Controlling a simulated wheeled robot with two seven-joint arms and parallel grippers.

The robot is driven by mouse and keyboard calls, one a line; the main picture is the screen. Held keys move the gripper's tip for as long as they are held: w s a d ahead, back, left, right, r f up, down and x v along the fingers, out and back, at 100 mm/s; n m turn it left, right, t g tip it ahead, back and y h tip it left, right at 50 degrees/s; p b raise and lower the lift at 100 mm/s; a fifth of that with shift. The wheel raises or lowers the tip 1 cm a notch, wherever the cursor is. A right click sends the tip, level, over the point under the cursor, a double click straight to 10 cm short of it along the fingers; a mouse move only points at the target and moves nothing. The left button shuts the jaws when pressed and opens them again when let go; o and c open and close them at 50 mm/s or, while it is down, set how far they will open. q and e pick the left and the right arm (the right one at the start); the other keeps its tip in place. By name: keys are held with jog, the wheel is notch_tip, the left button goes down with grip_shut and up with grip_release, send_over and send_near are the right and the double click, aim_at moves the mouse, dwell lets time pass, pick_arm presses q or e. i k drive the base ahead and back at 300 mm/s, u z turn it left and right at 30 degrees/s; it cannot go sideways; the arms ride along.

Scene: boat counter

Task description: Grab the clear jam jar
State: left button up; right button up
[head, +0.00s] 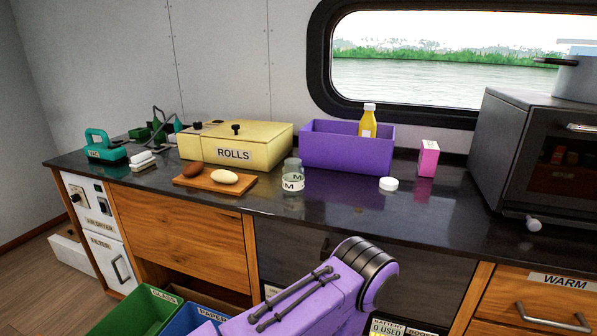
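The clear jam jar (293,175) stands upright on the dark counter, with a white label marked "M" near its base. It stands between the wooden board and the purple bin, in front of the bin's left end. A round white lid (389,184) lies on the counter to the right; I cannot tell whether it belongs to the jar. A purple link of my own arm shows at the bottom centre, below the counter edge. Neither of my grippers is in view.
A wooden board (240,188) with a brown and a pale roll lies left of the jar. The yellow ROLLS box (222,153) and purple bin (345,152) stand behind. A pink carton (428,158) and an oven (530,150) are right. The front counter is clear.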

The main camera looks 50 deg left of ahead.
aim_at(293, 170)
jog(key=u, duration=0.6)
jog(key=i, duration=0.8)
jog(key=u, duration=0.65)
